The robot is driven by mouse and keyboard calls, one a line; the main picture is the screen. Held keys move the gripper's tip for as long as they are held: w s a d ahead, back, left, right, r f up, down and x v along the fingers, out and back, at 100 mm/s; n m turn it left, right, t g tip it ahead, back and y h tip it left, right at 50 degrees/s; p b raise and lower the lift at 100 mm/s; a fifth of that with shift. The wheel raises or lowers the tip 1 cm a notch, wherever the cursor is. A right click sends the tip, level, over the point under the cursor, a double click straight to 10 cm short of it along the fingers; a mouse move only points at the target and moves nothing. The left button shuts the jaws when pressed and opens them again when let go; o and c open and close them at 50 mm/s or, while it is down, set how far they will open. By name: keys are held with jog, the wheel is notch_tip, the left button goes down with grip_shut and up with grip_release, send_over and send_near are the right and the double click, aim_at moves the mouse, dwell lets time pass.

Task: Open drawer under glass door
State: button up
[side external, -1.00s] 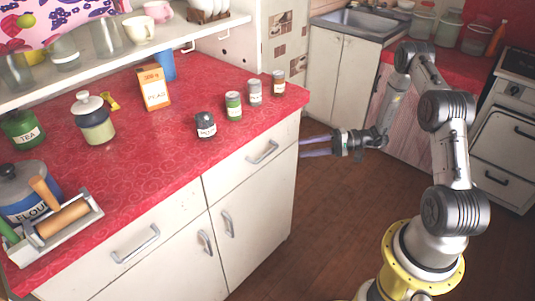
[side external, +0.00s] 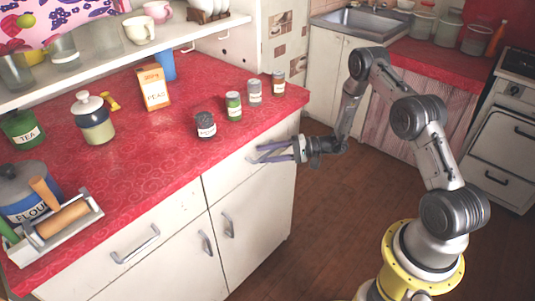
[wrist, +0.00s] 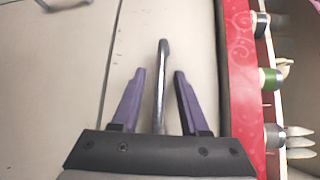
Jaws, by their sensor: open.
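The right-hand drawer (side external: 225,178) is a white front below the red countertop, and it is shut. Its grey bar handle shows in the wrist view (wrist: 161,85), between my two purple fingers. My gripper (side external: 259,154) is at that drawer front in the side view, with its fingers hiding most of the handle. In the wrist view my gripper (wrist: 159,75) is open, with a gap visible on both sides of the handle. A second white drawer (side external: 175,222) to the left, with its own handle (side external: 135,245), is also shut. No glass door is in view.
Cabinet doors with handles (side external: 228,224) lie below the drawers. Several small jars (side external: 206,125) and a peas box (side external: 154,88) stand on the red countertop (side external: 160,150) above. The brown floor (side external: 330,220) before the cabinet is clear.

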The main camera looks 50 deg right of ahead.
grip_shut()
dwell(1.4)
